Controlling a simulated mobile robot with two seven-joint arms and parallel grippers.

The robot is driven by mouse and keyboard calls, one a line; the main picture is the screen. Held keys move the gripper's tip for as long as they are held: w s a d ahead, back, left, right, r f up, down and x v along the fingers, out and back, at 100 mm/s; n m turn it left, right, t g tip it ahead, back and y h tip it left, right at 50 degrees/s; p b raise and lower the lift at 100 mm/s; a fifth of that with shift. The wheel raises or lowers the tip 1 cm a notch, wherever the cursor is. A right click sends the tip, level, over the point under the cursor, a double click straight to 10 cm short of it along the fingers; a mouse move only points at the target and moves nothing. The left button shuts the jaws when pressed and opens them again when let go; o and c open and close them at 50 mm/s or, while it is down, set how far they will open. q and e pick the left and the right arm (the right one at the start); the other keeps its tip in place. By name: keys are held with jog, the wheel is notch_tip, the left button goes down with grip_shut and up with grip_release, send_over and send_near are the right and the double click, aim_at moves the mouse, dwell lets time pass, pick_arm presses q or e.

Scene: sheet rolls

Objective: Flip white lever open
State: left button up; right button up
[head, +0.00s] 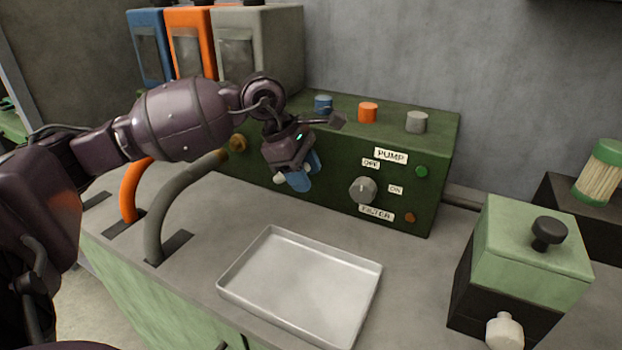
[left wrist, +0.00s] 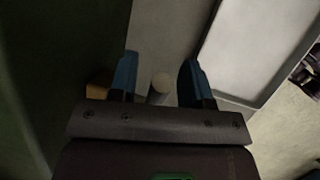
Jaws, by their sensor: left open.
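My left gripper (head: 303,174) is open in front of the left part of the green pump box (head: 325,145), its blue fingers pointing down. A small white end (head: 279,179), likely the white lever, shows beside the fingers in the head view; the rest is hidden by the gripper. My right gripper is not in view.
A metal tray (head: 300,285) lies on the bench in front of the pump box. A grey knob (head: 362,190) is on the box front. Orange (head: 130,190) and grey (head: 160,220) hoses are at left. A green-topped box (head: 530,245) with a white knob (head: 505,332) is at right.

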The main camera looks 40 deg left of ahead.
pick_arm(q)
jog(key=shift+w+d+f, duration=0.15)
jog(key=shift+f, duration=0.3)
grip_shut()
jog(key=shift+r, duration=0.1)
